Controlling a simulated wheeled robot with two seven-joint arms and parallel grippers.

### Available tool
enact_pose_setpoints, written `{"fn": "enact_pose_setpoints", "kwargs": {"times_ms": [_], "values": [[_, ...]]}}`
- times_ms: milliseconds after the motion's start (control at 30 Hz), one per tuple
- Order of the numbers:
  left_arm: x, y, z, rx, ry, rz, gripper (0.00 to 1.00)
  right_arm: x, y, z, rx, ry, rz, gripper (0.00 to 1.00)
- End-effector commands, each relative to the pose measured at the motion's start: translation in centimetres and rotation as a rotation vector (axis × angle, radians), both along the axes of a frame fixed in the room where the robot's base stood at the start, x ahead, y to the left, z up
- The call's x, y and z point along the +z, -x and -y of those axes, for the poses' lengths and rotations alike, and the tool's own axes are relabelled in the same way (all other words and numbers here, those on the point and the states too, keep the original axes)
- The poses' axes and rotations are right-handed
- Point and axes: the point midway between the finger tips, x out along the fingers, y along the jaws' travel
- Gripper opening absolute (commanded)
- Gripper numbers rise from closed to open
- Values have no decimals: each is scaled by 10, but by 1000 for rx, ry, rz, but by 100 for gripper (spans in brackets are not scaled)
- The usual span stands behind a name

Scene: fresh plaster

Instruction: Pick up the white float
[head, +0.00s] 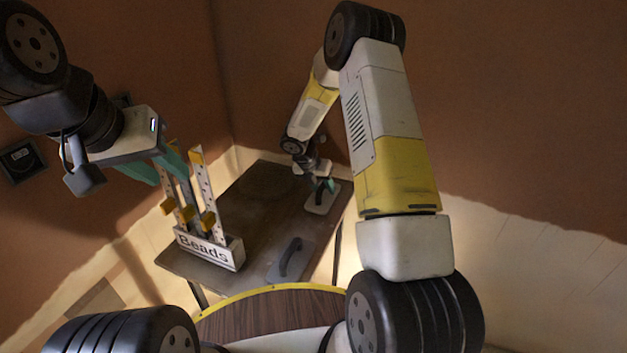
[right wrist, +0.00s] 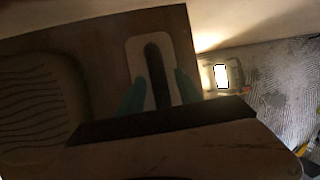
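The white float (head: 322,203) is a pale flat plate with a dark handle, lying on the dark table near its right edge. In the right wrist view the float (right wrist: 134,48) shows its dark upright bar of a handle. My right gripper (head: 328,184) is low over the float. Its teal fingers (right wrist: 160,90) are on either side of the handle, with a gap visible on the right side, so it looks open. My left gripper (head: 158,170) is raised behind the bead box, empty, with its teal fingers apart.
A box labelled "Beads" (head: 222,254) with upright strips stands at the table's (head: 255,215) left front. A grey float (head: 272,272) lies at the front edge. A ribbed, rounded patch (right wrist: 35,105) lies left of the white float in the right wrist view. A lit lamp (right wrist: 222,75) is beyond the table.

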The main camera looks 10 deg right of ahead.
Motion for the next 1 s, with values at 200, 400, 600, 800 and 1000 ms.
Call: {"fn": "enact_pose_setpoints", "kwargs": {"times_ms": [200,400,600,800,1000], "values": [[0,0,0,0,0,0,36,0,0,0,0,0,0,0],[0,0,0,0,0,0,36,1,0,0,0,0,0,0],[0,0,0,0,0,0,36,6,-1,0,0,0,2,0],[0,0,0,0,0,0,36,39,-1,1,-4,0,5,0],[0,0,0,0,0,0,36,78,-1,1,-1,-1,4,0]]}}
